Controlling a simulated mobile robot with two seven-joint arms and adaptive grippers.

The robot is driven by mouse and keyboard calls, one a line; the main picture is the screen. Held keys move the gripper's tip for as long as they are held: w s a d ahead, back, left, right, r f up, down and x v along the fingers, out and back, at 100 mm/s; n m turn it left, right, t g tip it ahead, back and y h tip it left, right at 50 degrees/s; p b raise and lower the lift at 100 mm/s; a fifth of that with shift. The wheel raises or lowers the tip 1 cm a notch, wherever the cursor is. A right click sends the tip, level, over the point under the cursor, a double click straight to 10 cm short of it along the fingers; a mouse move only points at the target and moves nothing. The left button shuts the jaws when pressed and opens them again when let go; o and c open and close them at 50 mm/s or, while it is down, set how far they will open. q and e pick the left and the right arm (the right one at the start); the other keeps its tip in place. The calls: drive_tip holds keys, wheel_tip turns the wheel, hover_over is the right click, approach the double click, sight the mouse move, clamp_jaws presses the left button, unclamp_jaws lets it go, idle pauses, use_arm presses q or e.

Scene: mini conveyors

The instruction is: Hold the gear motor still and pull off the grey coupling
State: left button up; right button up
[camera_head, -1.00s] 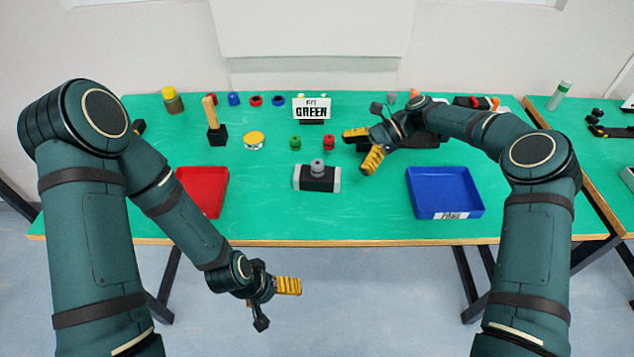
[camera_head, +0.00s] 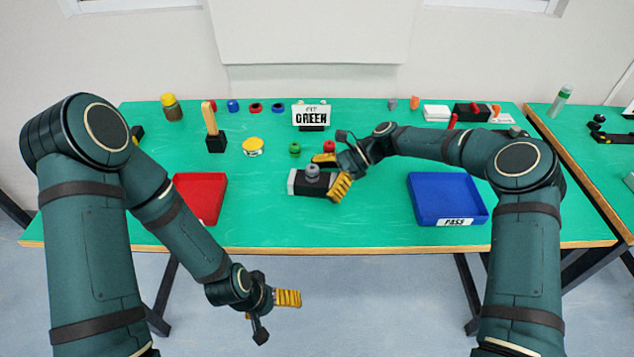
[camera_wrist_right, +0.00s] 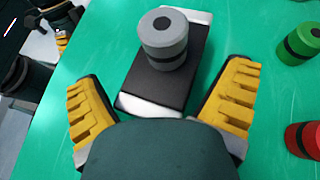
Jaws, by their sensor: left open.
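The gear motor (camera_head: 298,185) is a black block with light ends lying on the green table. The grey coupling (camera_head: 312,171) sits on top of it. In the right wrist view the coupling (camera_wrist_right: 163,38) stands on the black motor body (camera_wrist_right: 158,85). My right gripper (camera_head: 330,176) is open at the motor's right side; in the right wrist view its yellow fingers (camera_wrist_right: 165,105) are spread wide, with the motor's near end between them, not gripped. My left gripper (camera_head: 288,298) hangs in front of the table edge, away from the motor, open and empty.
A red tray (camera_head: 200,196) lies left and a blue tray (camera_head: 447,200) marked PASS lies right. A green coupling (camera_head: 295,149) and a red coupling (camera_head: 329,147) stand behind the motor. The table between motor and front edge is clear.

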drive_tip(key=shift+a+f, duration=0.15)
drive_tip(key=shift+a, duration=0.1)
drive_tip(key=c, duration=0.6)
drive_tip(key=shift+c, duration=0.2)
drive_tip(key=shift+s+f, duration=0.1)
drive_tip(key=shift+f, duration=0.05)
idle(0.8)
